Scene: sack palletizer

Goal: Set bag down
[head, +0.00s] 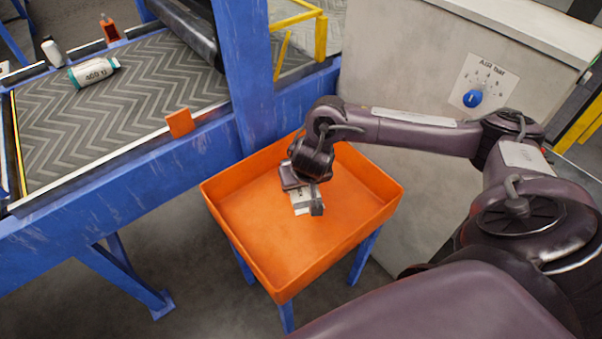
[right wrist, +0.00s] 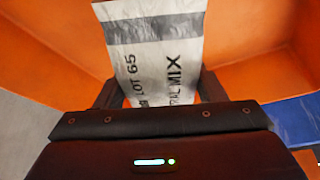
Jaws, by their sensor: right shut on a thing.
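My right gripper (head: 306,196) is over the orange tray (head: 285,265) in the head view. It is shut on a white bag (head: 301,205) with grey bands, partly hidden by the gripper. In the right wrist view the bag (right wrist: 153,50) stands out from between the two fingers, with the print "LOT 65" and "MIX" on it. Orange tray walls (right wrist: 255,40) show behind it. I cannot tell whether the bag touches the tray floor. My left gripper is not in view.
A blue-framed conveyor (head: 110,110) at the left carries a white and green bag (head: 94,71) and a white bottle-like item (head: 52,52). The tray's front part is clear.

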